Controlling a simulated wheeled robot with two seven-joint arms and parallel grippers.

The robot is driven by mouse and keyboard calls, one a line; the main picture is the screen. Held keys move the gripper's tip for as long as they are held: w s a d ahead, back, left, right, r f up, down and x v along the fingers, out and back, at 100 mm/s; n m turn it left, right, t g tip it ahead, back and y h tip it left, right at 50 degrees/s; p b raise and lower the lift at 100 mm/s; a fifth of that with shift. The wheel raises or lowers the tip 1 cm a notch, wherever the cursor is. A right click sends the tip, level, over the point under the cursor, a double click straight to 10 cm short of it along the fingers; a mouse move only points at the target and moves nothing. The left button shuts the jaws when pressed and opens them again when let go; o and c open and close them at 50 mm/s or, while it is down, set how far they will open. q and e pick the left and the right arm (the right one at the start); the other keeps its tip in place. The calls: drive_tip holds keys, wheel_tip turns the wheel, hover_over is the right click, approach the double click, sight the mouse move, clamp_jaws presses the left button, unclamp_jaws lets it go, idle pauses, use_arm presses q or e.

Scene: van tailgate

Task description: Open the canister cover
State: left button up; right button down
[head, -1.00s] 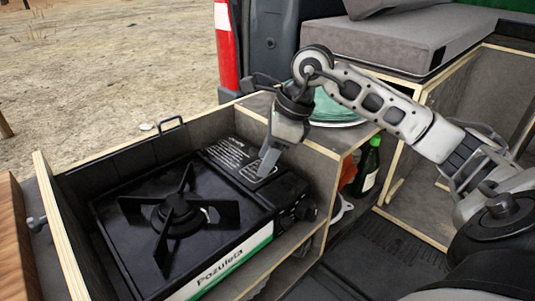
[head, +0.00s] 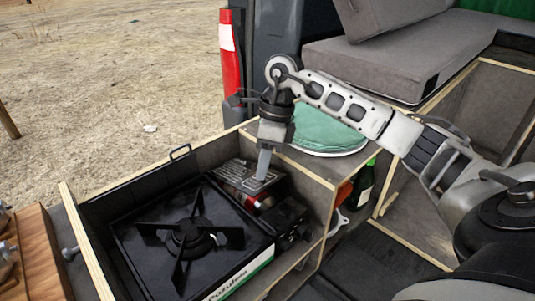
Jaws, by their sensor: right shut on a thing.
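The black portable gas stove (head: 150,225) sits in a wooden-edged compartment, with its burner facing up. Its canister cover (head: 246,176), a dark panel with white print, is tilted up at the stove's right side. Below the raised cover, part of a red canister (head: 266,203) shows in the bay. My right gripper (head: 263,166) points down at the cover, and its fingertips are shut on the cover's edge. The exact contact is partly hidden by the fingers. My left gripper is not in view.
A green bottle (head: 363,186) and an orange item (head: 342,194) are right of the stove compartment. A wooden board (head: 45,260) is at the left edge.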

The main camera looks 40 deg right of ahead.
sight(252, 174)
drive_tip(key=w+r+g+p, duration=0.2)
drive_tip(key=r, duration=0.1)
drive_tip(key=shift+w+a+r, duration=0.1)
drive_tip(key=shift+a+r, duration=0.05)
drive_tip(key=shift+w+r+m+g+p, duration=0.3)
drive_tip(key=shift+w+r+g+p, duration=0.1)
drive_tip(key=shift+w+r+g, duration=0.5)
drive_tip(key=shift+f, duration=0.1)
